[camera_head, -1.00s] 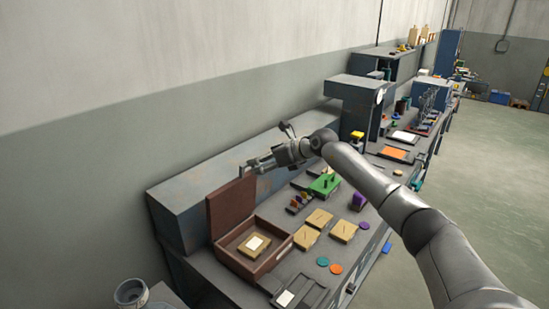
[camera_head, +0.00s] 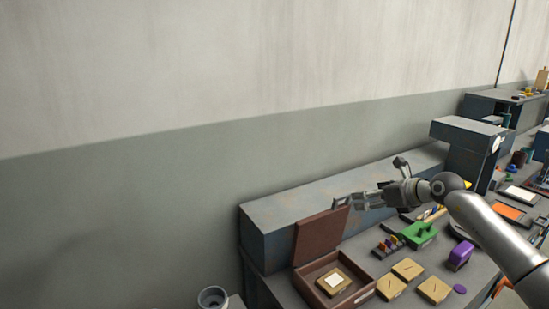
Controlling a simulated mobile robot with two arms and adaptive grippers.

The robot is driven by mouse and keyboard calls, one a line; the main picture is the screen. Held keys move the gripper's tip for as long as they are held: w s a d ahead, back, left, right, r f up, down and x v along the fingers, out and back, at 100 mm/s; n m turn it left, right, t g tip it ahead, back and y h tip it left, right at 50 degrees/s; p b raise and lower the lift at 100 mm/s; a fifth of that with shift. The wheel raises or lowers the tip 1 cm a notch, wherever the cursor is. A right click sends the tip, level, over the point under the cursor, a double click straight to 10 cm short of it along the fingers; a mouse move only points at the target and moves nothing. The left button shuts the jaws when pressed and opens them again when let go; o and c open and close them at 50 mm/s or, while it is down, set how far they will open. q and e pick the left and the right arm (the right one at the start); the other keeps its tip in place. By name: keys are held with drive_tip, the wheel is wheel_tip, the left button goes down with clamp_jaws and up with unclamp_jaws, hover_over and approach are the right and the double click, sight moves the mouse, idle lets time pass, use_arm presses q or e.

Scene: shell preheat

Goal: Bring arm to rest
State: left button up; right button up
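My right arm (camera_head: 497,232) comes in from the right and reaches over the workbench. Its gripper (camera_head: 341,203) points left, close to the top of the raised lid (camera_head: 320,232) of a brown box. I see nothing held in it. The fingers are too small to tell if they are open or shut, and I cannot tell if they touch the lid. The brown box (camera_head: 361,297) stands open with a tan block bearing a white square (camera_head: 333,283) inside. My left gripper is not in view.
On the bench are several tan blocks (camera_head: 407,269), a green block (camera_head: 419,235), a purple object (camera_head: 460,255) and small coloured pieces (camera_head: 388,245). A grey raised ledge (camera_head: 275,227) runs along the wall. A round cup-like part (camera_head: 213,297) is at the bottom.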

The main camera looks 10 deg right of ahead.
drive_tip(key=s+a+m+t+y, duration=0.2)
drive_tip(key=a+m+t+y, duration=0.15)
drive_tip(key=a, duration=0.65)
drive_tip(key=s+a+m+t+y, duration=0.25)
drive_tip(key=a+m, duration=0.25)
drive_tip(key=a, duration=0.5)
drive_tip(key=s+d+f+m+g+h, duration=0.25)
drive_tip(key=s+f+m+h, duration=0.35)
drive_tip(key=s+f+m, duration=0.45)
drive_tip(key=s+d+f+m+g+h, duration=0.25)
drive_tip(key=s+f+m+h, duration=0.5)
drive_tip(key=m, duration=0.65)
drive_tip(key=s+a+f+m+g+y, duration=0.25)
drive_tip(key=s+f+g, duration=0.2)
drive_tip(key=s, duration=0.65)
drive_tip(key=s+a+f+m+g+y, duration=0.1)
drive_tip(key=s+a+f+m+g, duration=0.3)
drive_tip(key=s, duration=0.8)
wheel_tip(320, 180, down, 30)
drive_tip(key=s+d+n+g+b, duration=0.1)
drive_tip(key=s+d+n+b, duration=0.1)
drive_tip(key=s+d+f+g+b, duration=0.1)
drive_tip(key=s+d+f, duration=0.1)
drive_tip(key=s+f, duration=1.3)
drive_tip(key=shift+s+d+f, duration=0.3)
drive_tip(key=shift+s+f, duration=0.1)
drive_tip(key=shift+s, duration=0.05)
